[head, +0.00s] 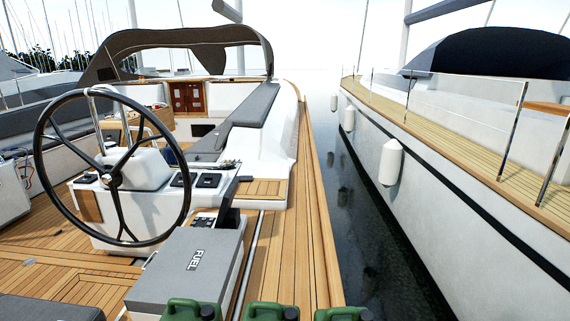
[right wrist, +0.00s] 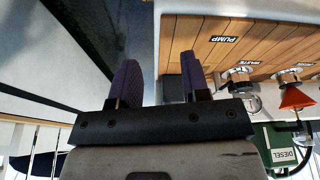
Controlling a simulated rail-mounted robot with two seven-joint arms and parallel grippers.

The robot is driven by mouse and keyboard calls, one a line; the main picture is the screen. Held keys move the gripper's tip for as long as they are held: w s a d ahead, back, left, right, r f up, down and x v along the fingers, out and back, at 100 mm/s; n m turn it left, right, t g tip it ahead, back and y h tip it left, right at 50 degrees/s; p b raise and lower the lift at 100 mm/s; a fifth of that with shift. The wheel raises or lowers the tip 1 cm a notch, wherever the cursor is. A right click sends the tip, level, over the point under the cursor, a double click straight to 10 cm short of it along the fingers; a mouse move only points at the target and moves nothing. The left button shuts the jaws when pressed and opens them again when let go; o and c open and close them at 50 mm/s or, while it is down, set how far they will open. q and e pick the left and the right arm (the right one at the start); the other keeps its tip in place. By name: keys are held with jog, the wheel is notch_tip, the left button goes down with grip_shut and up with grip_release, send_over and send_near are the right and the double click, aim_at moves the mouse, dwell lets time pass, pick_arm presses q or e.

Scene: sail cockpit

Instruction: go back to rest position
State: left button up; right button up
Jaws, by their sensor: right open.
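My right gripper (right wrist: 161,75) shows in the right wrist view with its two dark fingers apart. The fingers are over or close to the edge of a teak deck (right wrist: 225,62); the exact gap cannot be told. Neither gripper shows in the head view, and my left gripper is in no view.
Near the right gripper are metal deck fittings (right wrist: 240,74), an orange funnel (right wrist: 296,97) and a green diesel can (right wrist: 281,140).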

notch_tip(320, 180, up, 30)
jog(key=p, duration=2.8)
jog(key=shift+w+r+p, duration=0.15)
jog(key=shift+r+p, duration=0.1)
jog(key=shift+p, duration=0.05)
